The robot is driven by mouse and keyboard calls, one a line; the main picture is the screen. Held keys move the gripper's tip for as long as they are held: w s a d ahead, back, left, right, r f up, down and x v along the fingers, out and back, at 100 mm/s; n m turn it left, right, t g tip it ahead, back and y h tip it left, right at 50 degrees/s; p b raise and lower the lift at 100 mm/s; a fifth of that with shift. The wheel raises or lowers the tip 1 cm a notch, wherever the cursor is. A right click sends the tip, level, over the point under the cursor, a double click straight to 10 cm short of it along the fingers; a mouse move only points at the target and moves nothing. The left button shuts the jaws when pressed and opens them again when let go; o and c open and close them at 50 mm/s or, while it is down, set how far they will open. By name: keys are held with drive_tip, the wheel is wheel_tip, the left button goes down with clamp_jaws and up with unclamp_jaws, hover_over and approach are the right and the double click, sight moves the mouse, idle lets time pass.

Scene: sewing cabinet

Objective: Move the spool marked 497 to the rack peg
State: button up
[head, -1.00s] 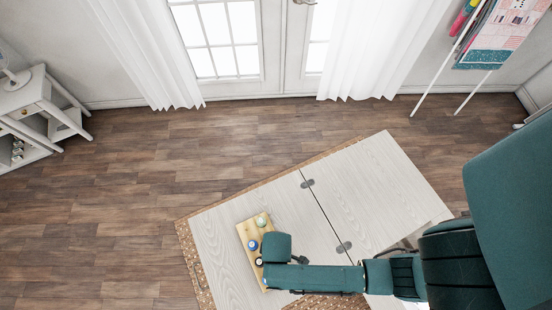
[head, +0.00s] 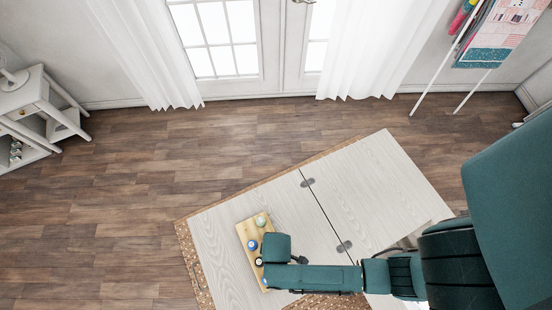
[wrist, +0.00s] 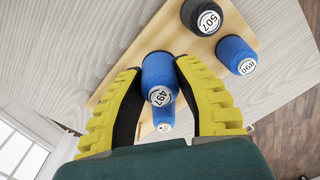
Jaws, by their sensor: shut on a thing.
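The blue spool marked 497 (wrist: 160,75) is in the wrist view, between the two yellow finger pads of my gripper (wrist: 163,90). The gripper is shut on it. The label faces the camera. The spool appears over or on the light wooden board (wrist: 225,18); I cannot tell whether it touches the board. In the head view my arm's end covers the fingers and the held spool. I cannot make out the rack peg in either view.
The board also carries a black spool marked 507 (wrist: 202,16) and another blue spool (wrist: 237,54). A pale spool (head: 261,222) stands at its far end. The board lies on a pale wood-grain tabletop (head: 375,185) with hinges. Much of the tabletop is clear.

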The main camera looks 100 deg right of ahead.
drive_tip(key=shift+f, duration=0.6)
drive_tip(key=shift+f+b, duration=0.35)
drive_tip(key=shift+b, duration=0.05)
drive_tip(key=shift+f, duration=0.25)
drive_tip(key=o, duration=0.9)
wheel_tip(320, 180, up, 12)
